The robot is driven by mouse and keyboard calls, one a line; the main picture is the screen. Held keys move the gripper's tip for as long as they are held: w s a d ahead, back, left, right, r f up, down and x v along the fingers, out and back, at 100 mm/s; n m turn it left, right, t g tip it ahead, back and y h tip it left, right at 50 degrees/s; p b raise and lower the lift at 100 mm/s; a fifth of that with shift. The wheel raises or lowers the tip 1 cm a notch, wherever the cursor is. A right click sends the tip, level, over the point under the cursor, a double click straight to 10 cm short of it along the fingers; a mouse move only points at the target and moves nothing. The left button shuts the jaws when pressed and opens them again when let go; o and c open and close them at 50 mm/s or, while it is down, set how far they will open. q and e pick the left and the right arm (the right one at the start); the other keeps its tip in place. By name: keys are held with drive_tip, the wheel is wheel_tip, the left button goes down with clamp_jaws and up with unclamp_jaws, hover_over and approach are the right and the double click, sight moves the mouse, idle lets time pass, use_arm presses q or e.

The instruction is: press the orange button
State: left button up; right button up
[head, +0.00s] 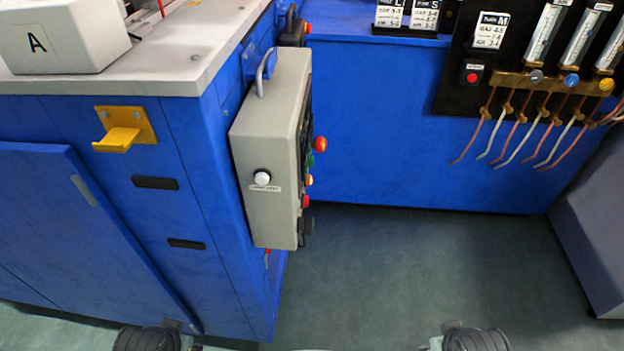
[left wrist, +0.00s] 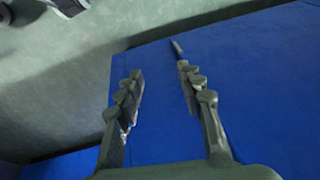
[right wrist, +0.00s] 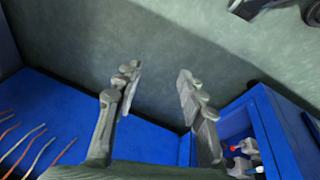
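A grey control box (head: 265,165) is mounted on the side of the blue cabinet in the head view. On its right-hand face, seen almost edge-on, a large orange-red button (head: 320,144) sticks out. Below it are a small orange button (head: 309,181) and a red one (head: 305,201); their exact colours are hard to tell at this angle. My left gripper (left wrist: 160,88) is open and empty in the left wrist view, in front of a blue panel. My right gripper (right wrist: 158,80) is open and empty in the right wrist view, over the floor. Neither gripper touches the control box.
A blue cabinet (head: 170,215) with a grey top stands at left, with a yellow bracket (head: 122,137) on its front. A black gas panel (head: 460,55) with tubes is at back right. The green floor (head: 420,270) between is clear.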

use_arm(q)
drive_tip(key=shift+w+d+r, duration=0.1)
drive_tip(key=shift+w+r, duration=0.05)
clamp_jaws()
drive_tip(key=shift+s+f, duration=0.2)
drive_tip(key=shift+s, duration=0.15)
drive_tip(key=shift+f, duration=0.1)
drive_tip(key=shift+w, duration=0.2)
idle(0.4)
